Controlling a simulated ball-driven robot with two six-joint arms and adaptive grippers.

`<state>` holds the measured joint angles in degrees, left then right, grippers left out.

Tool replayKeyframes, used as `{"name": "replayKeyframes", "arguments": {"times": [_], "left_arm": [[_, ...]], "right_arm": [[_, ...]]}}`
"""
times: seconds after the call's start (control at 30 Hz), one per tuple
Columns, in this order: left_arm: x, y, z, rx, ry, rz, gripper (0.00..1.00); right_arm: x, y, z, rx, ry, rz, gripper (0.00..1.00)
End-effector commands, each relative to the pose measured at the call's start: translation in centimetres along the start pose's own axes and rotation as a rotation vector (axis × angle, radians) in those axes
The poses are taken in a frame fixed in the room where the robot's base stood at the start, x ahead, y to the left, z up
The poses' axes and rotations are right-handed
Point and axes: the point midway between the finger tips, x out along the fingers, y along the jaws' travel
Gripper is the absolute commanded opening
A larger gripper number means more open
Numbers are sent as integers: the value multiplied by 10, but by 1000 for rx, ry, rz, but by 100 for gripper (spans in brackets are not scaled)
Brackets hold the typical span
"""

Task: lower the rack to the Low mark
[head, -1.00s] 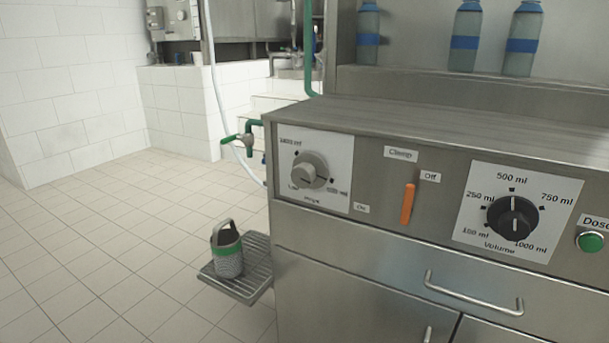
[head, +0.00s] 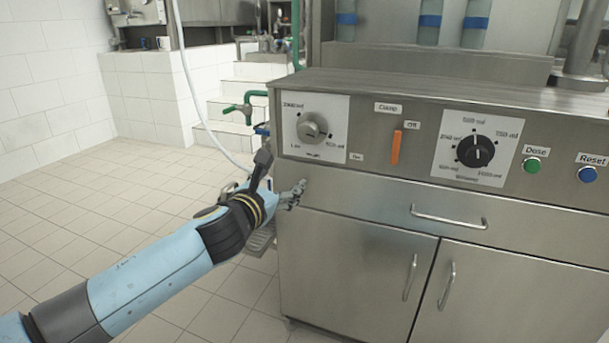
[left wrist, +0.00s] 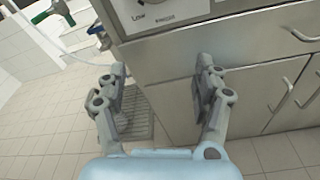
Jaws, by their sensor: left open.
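The grey dial (head: 312,128) sits on a white plate at the left of the machine's front. Its labels are small; "Low" reads at the plate's lower left in the left wrist view, where the plate (left wrist: 178,14) is cut off at the top. I cannot tell exactly where the dial points. The ribbed grey rack (head: 261,238) hangs at the machine's left side, mostly behind my left arm; it also shows between my fingers in the left wrist view (left wrist: 137,118). My left gripper (head: 281,174) is open and empty, below and left of the dial, apart from it.
An orange clamp lever (head: 395,148), a black volume dial (head: 475,151), a green dose button (head: 532,165) and a blue reset button (head: 587,174) line the panel. A drawer handle (head: 448,218) sticks out below. A green-handled tap (head: 243,108) juts out left. The floor left is clear.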

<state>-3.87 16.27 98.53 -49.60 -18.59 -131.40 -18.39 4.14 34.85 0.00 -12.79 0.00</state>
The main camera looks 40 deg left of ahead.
Motion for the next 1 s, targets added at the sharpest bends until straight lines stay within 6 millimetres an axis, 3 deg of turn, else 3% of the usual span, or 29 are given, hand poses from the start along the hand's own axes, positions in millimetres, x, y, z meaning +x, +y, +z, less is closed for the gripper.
{"name": "replayKeyframes", "arguments": {"times": [0.03,0.1,0.2,0.43,0.7,1.0], "left_arm": [[4,6,27,15,-55,9,68],[8,11,52,20,-105,17,68],[17,17,67,24,-132,24,68],[52,17,72,18,-134,25,68],[102,18,77,17,-131,24,68],[122,18,80,17,-131,23,68]], "right_arm": [[2,-2,-2,1,4,-2,0],[3,-2,-7,1,10,-2,0],[4,-1,-18,1,28,-1,0],[8,6,-39,-1,58,8,0],[17,9,-18,-4,24,11,0],[20,8,-11,-4,13,11,0]]}}
